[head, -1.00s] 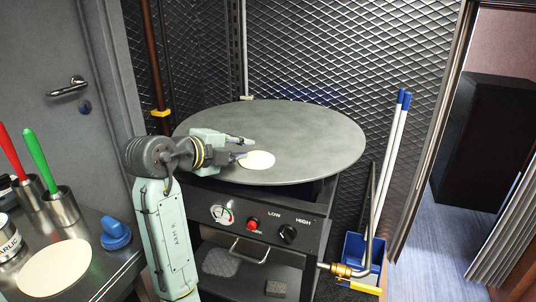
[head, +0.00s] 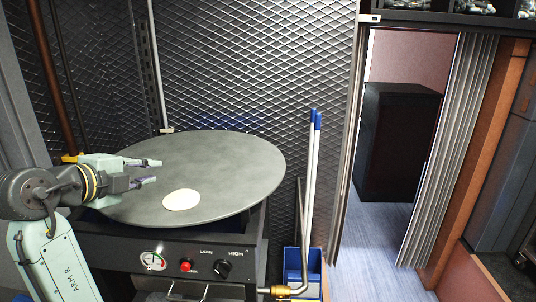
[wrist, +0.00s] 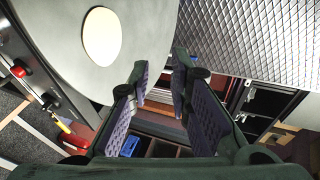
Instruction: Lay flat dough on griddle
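The flat dough (head: 182,200) is a small pale disc lying flat on the round grey griddle (head: 225,165), near its front edge. My gripper (head: 155,172) is open and empty over the left part of the griddle, up and to the left of the dough and apart from it. In the wrist view the dough (wrist: 102,36) shows whole on the griddle (wrist: 150,25), beyond and left of my spread fingers (wrist: 160,100). Nothing is between the fingers.
The griddle's stand has a gauge, a red button (head: 186,266) and a black knob (head: 222,269). A gas pipe (head: 290,291), a blue bucket (head: 293,262) and white poles (head: 312,180) stand to its right. A mesh wall (head: 250,70) is behind. A doorway opens at right.

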